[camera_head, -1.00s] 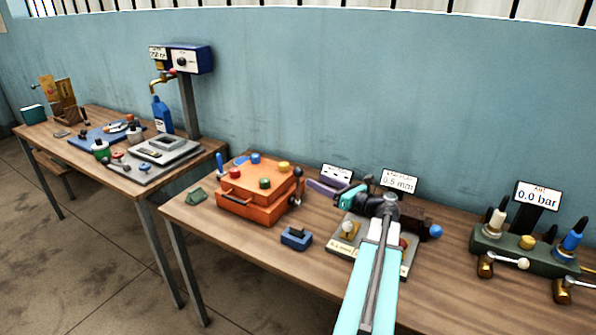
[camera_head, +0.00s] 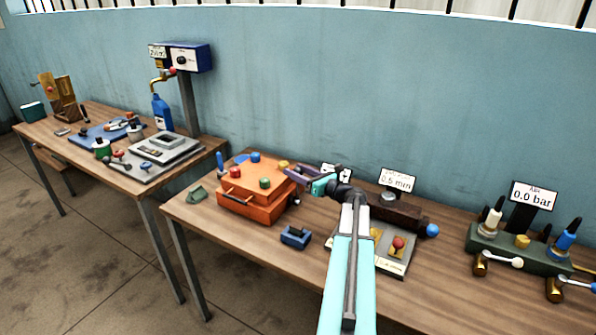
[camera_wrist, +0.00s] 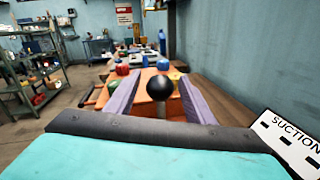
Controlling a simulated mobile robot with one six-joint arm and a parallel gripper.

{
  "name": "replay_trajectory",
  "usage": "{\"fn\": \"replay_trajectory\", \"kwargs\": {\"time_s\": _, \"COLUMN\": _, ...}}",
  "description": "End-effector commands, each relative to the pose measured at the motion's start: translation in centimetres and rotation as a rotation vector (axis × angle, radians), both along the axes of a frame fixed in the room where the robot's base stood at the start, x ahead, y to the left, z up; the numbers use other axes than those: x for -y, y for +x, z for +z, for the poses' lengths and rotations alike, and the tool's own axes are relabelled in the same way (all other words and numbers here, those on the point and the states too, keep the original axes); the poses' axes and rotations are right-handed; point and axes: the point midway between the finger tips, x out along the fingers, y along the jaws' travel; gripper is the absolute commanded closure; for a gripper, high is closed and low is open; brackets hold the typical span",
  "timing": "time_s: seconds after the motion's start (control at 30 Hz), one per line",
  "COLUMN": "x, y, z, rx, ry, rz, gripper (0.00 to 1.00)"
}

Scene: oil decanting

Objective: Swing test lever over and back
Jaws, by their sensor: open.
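The orange box (camera_head: 258,203) stands on the near bench with several coloured knobs on its top. In the wrist view a black ball knob (camera_wrist: 159,88) on a pale stem, which looks like the test lever, stands upright in front of the orange box. My gripper (camera_wrist: 157,84) is open, with one purple-grey finger on each side of the knob. Neither finger visibly touches it. In the head view my gripper (camera_head: 289,171) is at the box's right upper side, pointing left, and the lever's knob is hidden there.
A small blue block (camera_head: 295,237) lies in front of the box. A green valve block (camera_head: 512,246) is farther right. A suction sign (camera_wrist: 287,140) is close at the right in the wrist view.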

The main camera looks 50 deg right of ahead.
Motion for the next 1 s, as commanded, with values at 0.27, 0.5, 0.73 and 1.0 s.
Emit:
{"fn": "replay_trajectory", "kwargs": {"time_s": 0.27, "x": 0.0, "y": 0.0, "z": 0.0, "rx": 0.0, "ry": 0.0, "rz": 0.0, "gripper": 0.66}}
{"fn": "replay_trajectory", "kwargs": {"time_s": 0.5, "x": -0.1, "y": 0.0, "z": 0.0, "rx": 0.0, "ry": 0.0, "rz": 0.001, "gripper": 1.0}}
{"fn": "replay_trajectory", "kwargs": {"time_s": 0.73, "x": 0.1, "y": -0.1, "z": 0.0, "rx": 0.003, "ry": -0.005, "rz": -0.004, "gripper": 1.0}}
{"fn": "replay_trajectory", "kwargs": {"time_s": 1.0, "x": -0.4, "y": -0.6, "z": -0.3, "rx": 0.012, "ry": -0.049, "rz": -0.008, "gripper": 1.0}}
